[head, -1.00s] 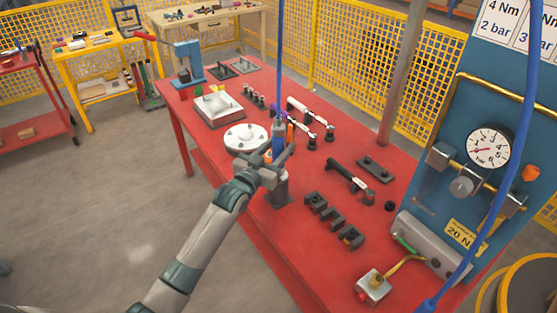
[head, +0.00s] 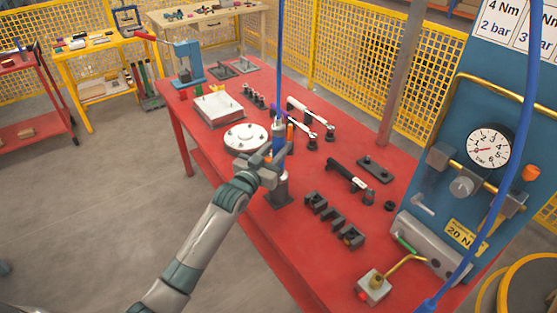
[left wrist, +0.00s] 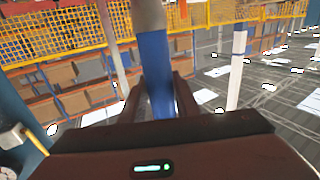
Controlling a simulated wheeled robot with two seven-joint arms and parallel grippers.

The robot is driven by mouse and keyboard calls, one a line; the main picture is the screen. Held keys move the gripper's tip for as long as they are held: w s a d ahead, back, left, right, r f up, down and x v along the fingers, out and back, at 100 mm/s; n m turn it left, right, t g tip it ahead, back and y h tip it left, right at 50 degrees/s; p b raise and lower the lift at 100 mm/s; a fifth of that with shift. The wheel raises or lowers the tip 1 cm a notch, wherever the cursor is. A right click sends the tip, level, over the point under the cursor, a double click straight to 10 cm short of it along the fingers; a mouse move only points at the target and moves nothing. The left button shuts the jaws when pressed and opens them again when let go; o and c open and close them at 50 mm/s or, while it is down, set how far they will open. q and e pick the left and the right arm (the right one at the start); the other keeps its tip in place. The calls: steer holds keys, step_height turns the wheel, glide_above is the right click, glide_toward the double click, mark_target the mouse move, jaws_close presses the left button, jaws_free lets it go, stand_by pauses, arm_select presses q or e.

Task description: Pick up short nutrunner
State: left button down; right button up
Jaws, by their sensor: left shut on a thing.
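The short nutrunner (head: 279,134) is an upright blue tool with a grey top, hanging in line with a blue hose. My left gripper (head: 274,160) is shut around it, just above a dark grey holder (head: 278,193) near the table's left edge. In the left wrist view the blue body of the nutrunner (left wrist: 157,75) stands between the two dark fingers. The gripper hides the tool's lower part, so I cannot tell whether its tip is still in the holder. My right gripper is not in view.
On the red table (head: 300,265), a white round flange (head: 246,138) lies just left of the gripper. Torque wrenches (head: 310,117), a black tool (head: 348,175) and dark blocks (head: 334,220) lie to the right. A blue panel with a gauge (head: 488,146) stands at right.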

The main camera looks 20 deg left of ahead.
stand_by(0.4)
arm_select(q)
steer(key=shift+r, duration=0.15)
steer(key=shift+r, duration=0.15)
step_height(320, 180, up, 16)
steer(key=b, duration=0.4)
steer(key=shift+r, duration=0.8)
steer(key=shift+a+f, duration=0.1)
steer(key=shift+f, duration=0.05)
